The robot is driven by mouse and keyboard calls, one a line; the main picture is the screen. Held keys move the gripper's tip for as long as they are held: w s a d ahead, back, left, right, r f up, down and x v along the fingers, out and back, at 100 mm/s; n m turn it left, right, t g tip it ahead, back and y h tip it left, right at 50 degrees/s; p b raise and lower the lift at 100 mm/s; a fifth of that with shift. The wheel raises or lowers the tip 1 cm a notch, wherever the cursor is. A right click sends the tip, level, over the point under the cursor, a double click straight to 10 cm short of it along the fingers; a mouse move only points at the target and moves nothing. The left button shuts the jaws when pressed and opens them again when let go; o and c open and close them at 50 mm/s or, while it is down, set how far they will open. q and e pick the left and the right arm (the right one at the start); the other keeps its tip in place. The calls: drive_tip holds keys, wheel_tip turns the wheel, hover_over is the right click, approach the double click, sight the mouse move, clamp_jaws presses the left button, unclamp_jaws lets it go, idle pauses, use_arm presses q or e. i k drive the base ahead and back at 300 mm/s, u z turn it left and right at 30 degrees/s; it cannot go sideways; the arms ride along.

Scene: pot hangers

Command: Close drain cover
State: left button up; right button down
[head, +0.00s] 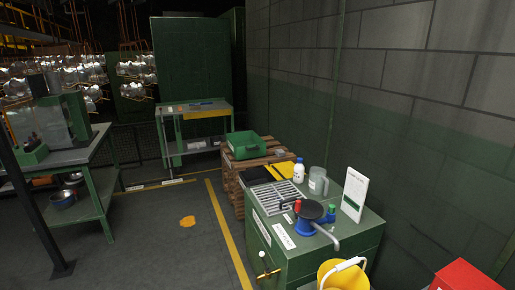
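A green cabinet (335,244) stands at the lower right against the wall. A slatted metal grate (276,196) lies on the left part of its top and looks flat; it may be the drain cover, but I cannot tell for sure. A blue fixture (306,228) with a round dark top (312,210), red and green parts and a grey spout sits near the front edge. A brass tap (266,271) sticks out of the cabinet's left side. Whether any drain is open is too small to tell. Neither of my grippers is in view.
A white bottle (299,171), a grey jug (318,181) and a white sign (355,194) stand on the cabinet. A yellow bucket (345,277) and a red box (464,276) are at the front. A green bin (246,145) sits behind.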

sight(285, 168)
drive_tip(key=u, duration=0.8)
drive_tip(key=i, duration=2)
drive_tip(key=u, duration=0.45)
drive_tip(key=i, duration=2.15)
drive_tip(key=z, duration=1.4)
drive_tip(key=i, duration=1.35)
drive_tip(key=z, duration=0.9)
